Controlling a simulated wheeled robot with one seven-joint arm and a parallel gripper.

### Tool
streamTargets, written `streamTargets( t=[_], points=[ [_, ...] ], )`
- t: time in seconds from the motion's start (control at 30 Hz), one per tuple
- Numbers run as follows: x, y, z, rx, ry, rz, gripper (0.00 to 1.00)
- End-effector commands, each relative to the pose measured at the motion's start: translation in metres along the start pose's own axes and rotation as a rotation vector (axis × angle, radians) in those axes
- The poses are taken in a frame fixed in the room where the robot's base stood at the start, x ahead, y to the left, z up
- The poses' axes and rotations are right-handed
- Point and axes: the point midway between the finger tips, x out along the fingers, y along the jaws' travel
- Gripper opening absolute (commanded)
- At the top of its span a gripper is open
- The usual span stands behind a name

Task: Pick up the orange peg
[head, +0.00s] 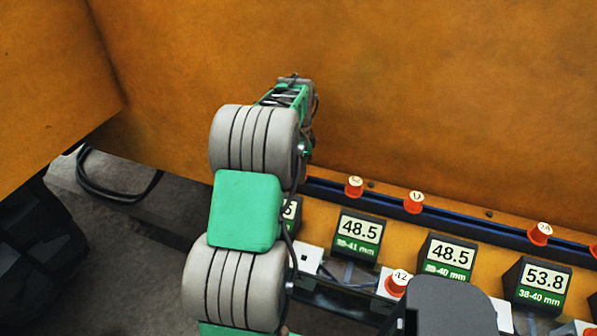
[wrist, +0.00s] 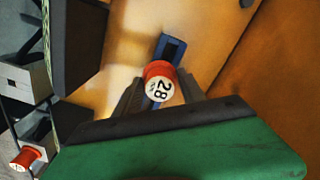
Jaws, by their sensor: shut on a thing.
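In the wrist view, my gripper (wrist: 160,90) has its two dark fingers on either side of an orange peg (wrist: 156,68) and is shut on it. The peg has a round white top marked with what looks like 28, turned sideways. Its lower part is hidden, and a blue rail (wrist: 171,48) shows just behind it; I cannot tell whether they touch. In the head view my arm reaches up toward the back panel, and the fingers and held peg are hidden behind it.
Other orange pegs (head: 414,203) stand along the dark blue rail (head: 463,229) in the head view. One peg (head: 397,284) sits on a white block in front. Dark display boxes (head: 359,236) with numbers line the ledge. An orange panel (head: 430,90) rises behind.

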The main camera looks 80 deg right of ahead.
Motion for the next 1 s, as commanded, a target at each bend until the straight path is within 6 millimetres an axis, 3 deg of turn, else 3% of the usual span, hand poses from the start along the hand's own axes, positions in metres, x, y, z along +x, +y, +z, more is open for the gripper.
streamTargets(
  t=[0.17,0.37,0.6,0.8,1.0],
  points=[
    [-0.004,-0.001,0.0,0.0,0.0,-0.001,0.06],
    [-0.031,-0.001,0.0,0.0,0.001,-0.004,0.06],
    [-0.088,0.05,-0.011,0.004,0.003,-0.007,0.06],
    [-0.113,0.107,-0.022,0.003,0.002,-0.004,0.06],
    [-0.127,0.134,-0.027,0.002,0.0,0.0,0.06]
  ],
)
